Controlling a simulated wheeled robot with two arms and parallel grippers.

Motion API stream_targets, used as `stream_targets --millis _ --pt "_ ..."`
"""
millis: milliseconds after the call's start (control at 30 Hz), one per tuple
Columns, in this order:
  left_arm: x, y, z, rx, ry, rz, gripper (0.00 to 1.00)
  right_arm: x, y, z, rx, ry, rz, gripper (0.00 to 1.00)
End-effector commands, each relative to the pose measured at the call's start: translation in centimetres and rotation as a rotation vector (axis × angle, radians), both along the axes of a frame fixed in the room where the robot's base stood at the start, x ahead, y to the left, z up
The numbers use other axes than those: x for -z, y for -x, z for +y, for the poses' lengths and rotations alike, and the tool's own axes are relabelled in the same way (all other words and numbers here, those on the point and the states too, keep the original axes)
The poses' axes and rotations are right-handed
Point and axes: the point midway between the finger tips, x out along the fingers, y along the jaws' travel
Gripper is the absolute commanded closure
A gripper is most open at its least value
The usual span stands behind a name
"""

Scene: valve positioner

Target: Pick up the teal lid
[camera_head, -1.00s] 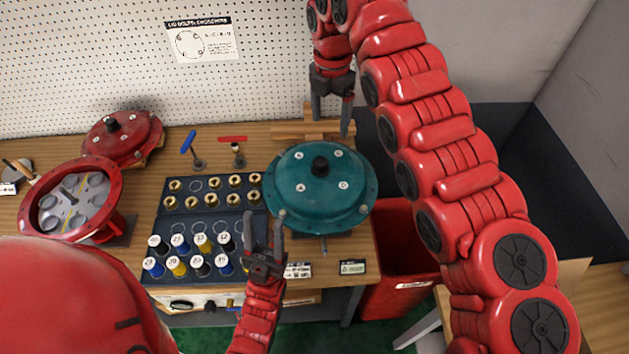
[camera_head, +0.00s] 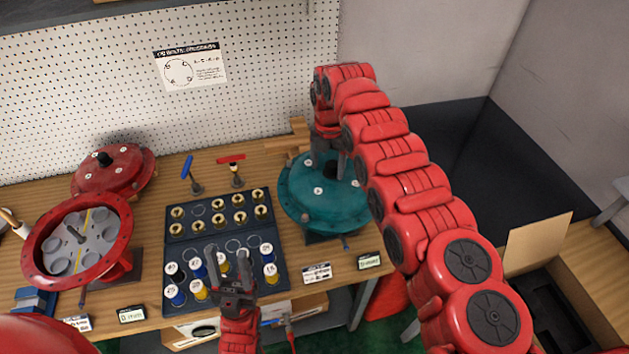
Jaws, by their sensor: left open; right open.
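The teal lid (camera_head: 306,206) sits on its housing on the bench, right of the dark tray. My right gripper (camera_head: 332,168) is over the top of the lid, around or just above its central black knob; the arm partly hides the knob and the lid's right side. The sensing of contact with the knob cannot be told from here. My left gripper (camera_head: 228,254) is open and empty, fingers pointing up the picture, above the front part of the tray and left of the teal lid.
The dark tray (camera_head: 210,230) holds brass parts and several labelled cylinders. A red lid (camera_head: 113,168) and an open red housing (camera_head: 42,262) stand at the left. Blue and red-handled tools (camera_head: 231,160) stand behind the tray. A red bin (camera_head: 389,296) stands below the bench's right end.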

Motion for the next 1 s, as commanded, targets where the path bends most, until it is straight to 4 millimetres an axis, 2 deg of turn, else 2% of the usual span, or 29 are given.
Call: stream_targets --millis 233,300,667,1000 --pt "-0.02 -0.02 -0.02 0.000 0.000 0.000 0.50 0.20 -0.12 -0.31 0.002 0.000 -0.001 0.20" --pt "0.00 -0.02 -0.02 0.000 0.000 0.000 0.50 0.20 -0.12 -0.30 0.002 0.000 -0.001 0.36" --pt "-0.01 -0.01 -0.01 0.000 0.000 0.000 0.50 0.18 -0.10 -0.21 0.001 0.000 -0.001 1.00" --pt "0.00 -0.02 -0.01 0.000 0.000 0.000 0.50 0.21 -0.10 -0.28 0.002 0.001 0.000 1.00"
